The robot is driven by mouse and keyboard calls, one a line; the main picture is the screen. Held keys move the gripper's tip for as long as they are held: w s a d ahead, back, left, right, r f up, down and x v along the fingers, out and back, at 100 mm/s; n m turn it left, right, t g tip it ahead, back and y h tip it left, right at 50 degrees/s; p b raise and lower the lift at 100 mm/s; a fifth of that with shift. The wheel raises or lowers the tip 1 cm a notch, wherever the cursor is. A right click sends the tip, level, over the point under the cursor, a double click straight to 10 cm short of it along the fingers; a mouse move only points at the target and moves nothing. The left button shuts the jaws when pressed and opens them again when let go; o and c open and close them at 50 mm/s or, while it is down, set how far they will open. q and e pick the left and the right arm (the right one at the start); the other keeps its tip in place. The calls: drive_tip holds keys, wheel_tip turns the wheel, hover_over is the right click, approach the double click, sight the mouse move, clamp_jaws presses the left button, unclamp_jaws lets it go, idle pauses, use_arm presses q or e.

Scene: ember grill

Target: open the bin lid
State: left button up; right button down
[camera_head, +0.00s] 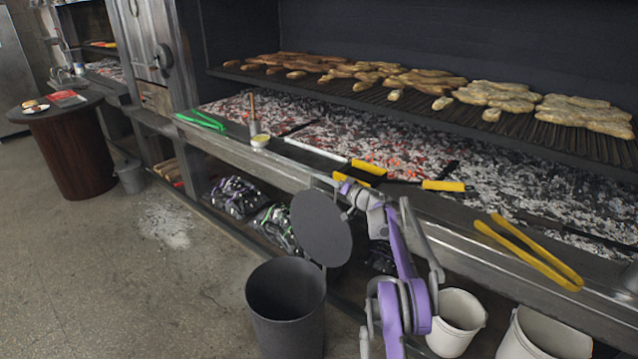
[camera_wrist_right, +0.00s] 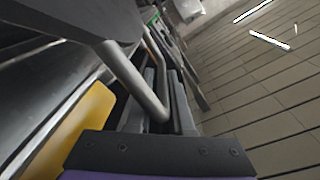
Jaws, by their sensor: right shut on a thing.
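The dark grey bin (camera_head: 287,310) stands on the floor in front of the grill counter, its mouth uncovered. Its round lid (camera_head: 321,228) is swung up steeply at the bin's back right edge. My right gripper (camera_head: 347,196) is beside the lid's right edge, at the end of my purple and grey arm. In the right wrist view my right gripper (camera_wrist_right: 155,105) is shut on the lid's grey bar handle (camera_wrist_right: 138,80), and the lid's dark underside or face (camera_wrist_right: 70,14) fills the top left. I cannot tell which face. My left gripper is not in view.
The counter edge (camera_head: 455,228) runs close behind the gripper, with yellow tongs (camera_head: 528,252) and yellow-handled tools (camera_head: 368,167) on it. White buckets (camera_head: 457,318) stand right of my arm. Charcoal bags (camera_head: 236,195) lie under the counter.

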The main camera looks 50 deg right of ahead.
drive_tip(key=shift+d+f, duration=0.25)
drive_tip(key=shift+f, duration=0.05)
drive_tip(key=c, duration=0.9)
unclamp_jaws()
drive_tip(key=shift+w+d+f, duration=0.1)
drive_tip(key=shift+w+f, duration=0.05)
drive_tip(key=shift+r, duration=0.2)
drive_tip(key=s, duration=1.1)
drive_tip(key=shift+f, duration=0.1)
